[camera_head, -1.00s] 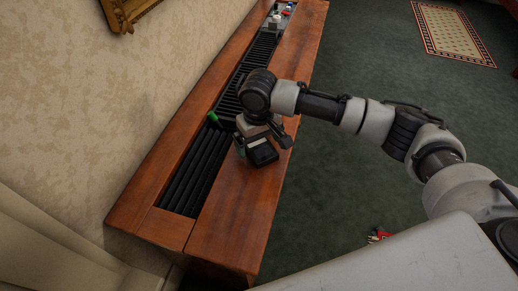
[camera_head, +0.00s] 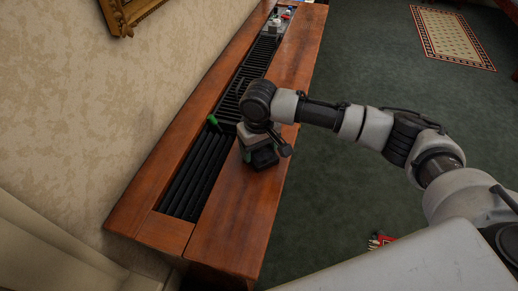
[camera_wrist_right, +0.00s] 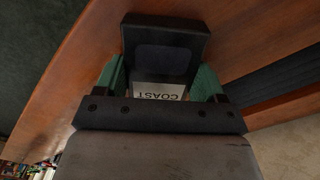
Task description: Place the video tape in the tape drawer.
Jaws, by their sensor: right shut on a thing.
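My right gripper (camera_head: 258,147) is over the wooden top of a long console, arm coming in from the right. It is shut on the black video tape (camera_head: 265,159). In the right wrist view, the green fingers of the gripper (camera_wrist_right: 160,80) are on either side of the tape (camera_wrist_right: 165,48), whose white label reads COAST. The tape is over or on the wood; I cannot tell whether it touches. No tape drawer can be made out for certain. My left gripper is not in view.
The long wooden console (camera_head: 235,215) runs along the wall, with a black slatted inset (camera_head: 198,170). A green object (camera_head: 212,119) sits at the inset. Small items (camera_head: 283,15) stand at the far end. A red item (camera_head: 380,240) lies on the green carpet.

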